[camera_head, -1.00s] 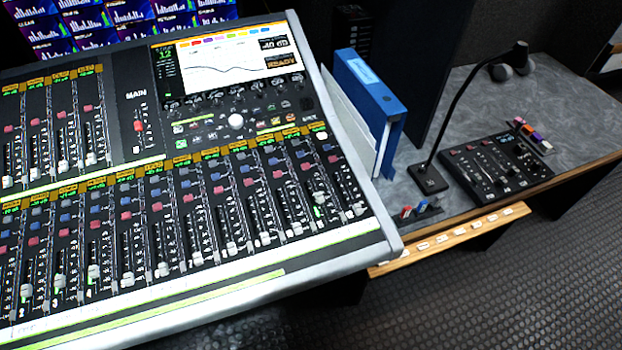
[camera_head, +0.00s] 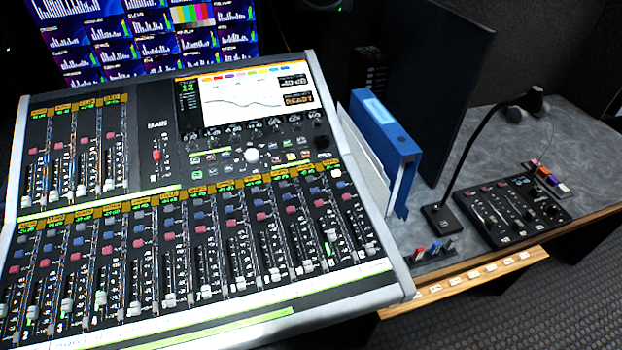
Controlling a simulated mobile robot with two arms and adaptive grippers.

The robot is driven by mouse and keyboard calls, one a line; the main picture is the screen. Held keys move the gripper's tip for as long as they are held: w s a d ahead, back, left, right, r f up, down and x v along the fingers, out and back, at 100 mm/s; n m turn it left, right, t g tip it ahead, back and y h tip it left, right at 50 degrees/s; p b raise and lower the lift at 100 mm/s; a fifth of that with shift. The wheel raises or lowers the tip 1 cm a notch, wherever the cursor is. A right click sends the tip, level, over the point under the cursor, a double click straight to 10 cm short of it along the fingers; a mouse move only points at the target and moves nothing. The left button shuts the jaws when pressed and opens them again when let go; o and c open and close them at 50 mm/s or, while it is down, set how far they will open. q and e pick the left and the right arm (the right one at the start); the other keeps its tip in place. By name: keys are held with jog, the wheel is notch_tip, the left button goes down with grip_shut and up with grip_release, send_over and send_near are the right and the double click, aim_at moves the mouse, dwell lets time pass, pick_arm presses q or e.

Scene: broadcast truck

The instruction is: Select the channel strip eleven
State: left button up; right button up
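The mixing console (camera_head: 150,108) fills the left and middle of the head view. Its lower row of channel strips (camera_head: 190,240) has orange labels on top, then coloured buttons and faders. The strip labels are too small to read. One pale, lit button (camera_head: 336,173) shows at the top of the rightmost strip. The console screen (camera_head: 240,95) shows a curve, the word READY and a green number that looks like 12. Neither of my grippers is in view.
A blue binder (camera_head: 385,140) stands right of the console. A gooseneck microphone (camera_head: 440,217) and a small control panel (camera_head: 510,210) sit on the grey desk (camera_head: 470,165). Monitors with bar graphs (camera_head: 140,30) stand behind the console. Dark floor is at lower right.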

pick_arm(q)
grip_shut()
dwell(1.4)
